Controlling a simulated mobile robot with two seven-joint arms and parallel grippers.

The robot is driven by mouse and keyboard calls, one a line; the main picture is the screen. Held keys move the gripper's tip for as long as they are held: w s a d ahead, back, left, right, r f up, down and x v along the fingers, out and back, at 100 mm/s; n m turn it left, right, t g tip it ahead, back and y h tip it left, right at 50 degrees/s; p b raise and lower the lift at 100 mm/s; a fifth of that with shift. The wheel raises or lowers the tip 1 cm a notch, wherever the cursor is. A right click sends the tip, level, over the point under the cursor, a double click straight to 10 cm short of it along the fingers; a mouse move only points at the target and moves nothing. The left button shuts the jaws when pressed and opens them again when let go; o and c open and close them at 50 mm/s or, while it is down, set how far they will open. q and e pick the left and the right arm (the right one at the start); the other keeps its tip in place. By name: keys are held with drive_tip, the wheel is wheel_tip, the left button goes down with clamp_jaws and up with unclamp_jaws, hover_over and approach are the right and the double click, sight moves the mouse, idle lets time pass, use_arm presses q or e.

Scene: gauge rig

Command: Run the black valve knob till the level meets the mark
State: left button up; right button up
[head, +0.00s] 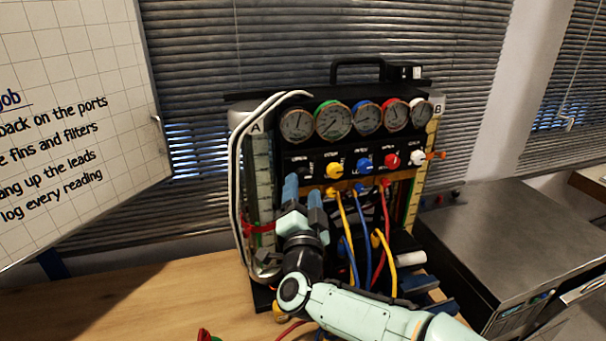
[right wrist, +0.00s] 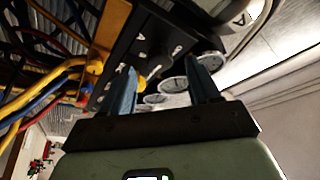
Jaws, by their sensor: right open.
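The black valve knob (head: 304,169) is at the left end of the row of knobs on the black gauge panel, hard to make out against it. My right gripper (head: 303,191) is open just below it, blue fingers pointing up at the panel, apart from the knob as far as I can tell. In the right wrist view, the open fingers (right wrist: 165,82) have nothing gripped between them. A sight column marked A (head: 262,180) stands at the left with a red band (head: 258,228); another column, B (head: 416,195), is at the right. The liquid level is too small to read. My left gripper is out of view.
Yellow (head: 334,170), blue (head: 364,166), red (head: 391,160) and white (head: 417,157) knobs sit to the right. Several dial gauges (head: 333,120) are above. Hoses (head: 388,262) hang close to my right arm. A whiteboard (head: 75,120) is at left, a metal-topped cabinet (head: 520,240) at right.

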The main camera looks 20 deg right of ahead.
sight(304, 179)
drive_tip(key=shift+p+x, duration=0.45)
drive_tip(key=shift+x, duration=1.4)
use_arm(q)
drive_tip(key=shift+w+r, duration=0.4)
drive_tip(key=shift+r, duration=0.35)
use_arm(e)
drive_tip(key=c, duration=1)
drive_tip(key=n+b, duration=0.1)
drive_tip(key=n, duration=0.1)
drive_tip(key=n+t+y+b, duration=0.1)
drive_tip(key=n+y+b, duration=0.1)
drive_tip(key=n+b, duration=0.1)
drive_tip(key=shift+d+f+n, duration=0.15)
drive_tip(key=shift+f+n, duration=0.15)
drive_tip(key=shift+c, duration=0.2)
drive_tip(key=shift+r+n+y+b, duration=0.1)
drive_tip(key=shift+n+y+b, duration=0.25)
drive_tip(key=shift+n, duration=0.45)
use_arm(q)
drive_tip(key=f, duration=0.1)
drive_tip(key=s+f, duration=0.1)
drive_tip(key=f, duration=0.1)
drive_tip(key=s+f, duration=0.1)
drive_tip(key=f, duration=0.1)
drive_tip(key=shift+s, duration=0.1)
use_arm(e)
drive_tip(key=o, duration=1)
drive_tip(key=shift+r, duration=0.1)
